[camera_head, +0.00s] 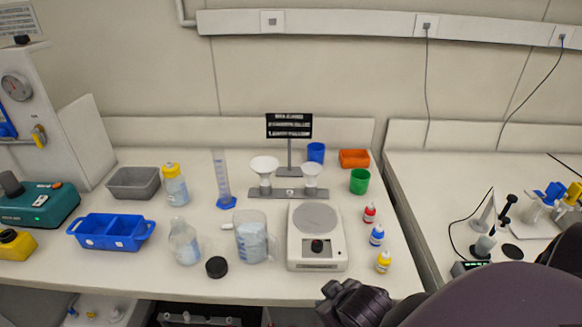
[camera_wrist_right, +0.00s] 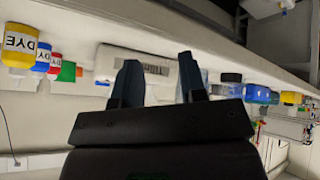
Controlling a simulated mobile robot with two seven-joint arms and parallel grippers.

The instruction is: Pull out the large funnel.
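The large funnel (camera_head: 264,165) is white and sits upright in the left place of a grey funnel rack (camera_head: 288,193) at the back middle of the bench. A smaller white funnel (camera_head: 312,170) sits in the rack's right place. My right gripper (camera_head: 338,292) is at the bench's front edge, in front of the balance and well away from the rack. The right wrist view shows its two dark fingers (camera_wrist_right: 158,62) spread apart with nothing held between them. The funnels cannot be made out in that view. My left gripper is not in view.
A white balance (camera_head: 317,253) and a beaker (camera_head: 251,238) stand between the front edge and the rack. A measuring cylinder (camera_head: 222,182) stands left of the funnels. A black sign (camera_head: 289,126) rises behind them. Small dye bottles (camera_head: 377,236) line the right.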

